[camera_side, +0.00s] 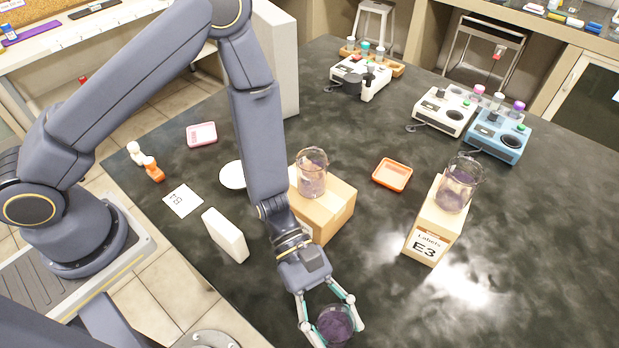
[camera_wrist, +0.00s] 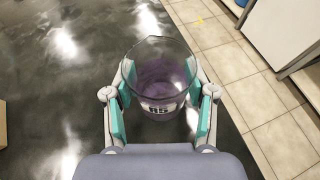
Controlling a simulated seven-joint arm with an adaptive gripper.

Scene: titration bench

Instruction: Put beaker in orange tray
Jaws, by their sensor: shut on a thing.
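My gripper (camera_side: 329,314) is shut on a glass beaker (camera_side: 336,325) with purple content, near the front edge of the bench in the side view. In the wrist view the beaker (camera_wrist: 160,75) stands upright between the teal finger pads of my gripper (camera_wrist: 161,112), and a label reading "R5" shows on it. I cannot tell whether its base touches the bench. The orange tray (camera_side: 392,175) lies flat and empty on the dark bench, well up and to the right of my gripper in the side view.
Two more beakers with purple content stand on boxes: one (camera_side: 312,176) on a cardboard box (camera_side: 338,212), one (camera_side: 459,186) on the tall "E3" box (camera_side: 428,238). A pink tray (camera_side: 201,135) lies at left. Instruments (camera_side: 497,137) stand at the back. Bench between the boxes is clear.

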